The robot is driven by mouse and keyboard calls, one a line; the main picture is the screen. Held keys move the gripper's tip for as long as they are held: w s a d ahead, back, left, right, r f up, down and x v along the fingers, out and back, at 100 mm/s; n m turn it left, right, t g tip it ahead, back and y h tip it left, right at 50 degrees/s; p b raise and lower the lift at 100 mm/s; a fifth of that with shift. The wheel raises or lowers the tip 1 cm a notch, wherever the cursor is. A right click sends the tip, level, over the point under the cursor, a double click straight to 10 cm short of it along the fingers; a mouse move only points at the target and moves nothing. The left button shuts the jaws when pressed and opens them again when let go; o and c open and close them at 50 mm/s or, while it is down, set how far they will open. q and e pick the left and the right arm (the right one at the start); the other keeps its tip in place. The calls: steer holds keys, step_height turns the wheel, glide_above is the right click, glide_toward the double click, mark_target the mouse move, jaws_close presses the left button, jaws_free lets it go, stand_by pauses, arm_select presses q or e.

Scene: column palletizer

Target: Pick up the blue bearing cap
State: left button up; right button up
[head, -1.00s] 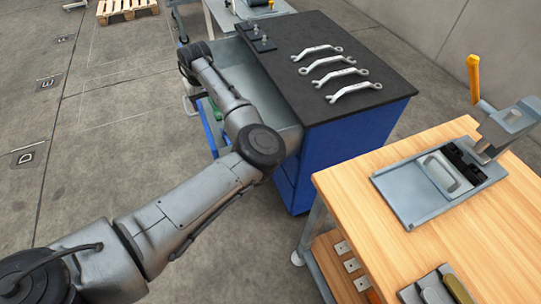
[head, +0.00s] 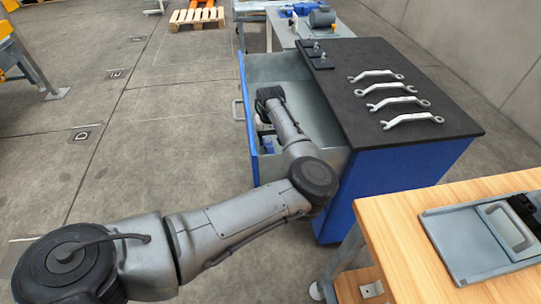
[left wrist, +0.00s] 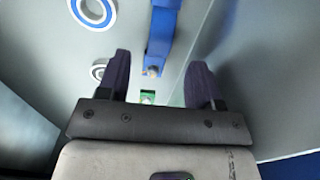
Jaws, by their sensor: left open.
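A blue part (left wrist: 160,38), which looks like the blue bearing cap, lies on the grey drawer floor in the left wrist view. It is long and narrow, with a small metal bolt at its near end. My left gripper (left wrist: 160,60) is open, its two dark fingers on either side of the near end of this part, with gaps between. I cannot tell how far above it the fingers are. In the head view, my left wrist reaches down into the open drawer (head: 252,102), and a bit of blue (head: 268,146) shows under it. My right gripper is not in view.
Two ring bearings, one upper (left wrist: 92,10) and one lower (left wrist: 98,70), and a small green item (left wrist: 148,97) lie nearby. Drawer walls surround the gripper. Several wrenches (head: 398,103) lie on the black cabinet top (head: 350,60). A wooden bench (head: 400,240) stands at right.

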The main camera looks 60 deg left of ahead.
mark_target(270, 149)
arm_select(q)
steer(key=shift+a+f+b, duration=0.1)
steer(key=shift+f+b, duration=1.6)
steer(key=shift+f, duration=0.95)
steer(key=shift+r, duration=0.1)
steer(key=shift+c, duration=0.4)
jaws_close()
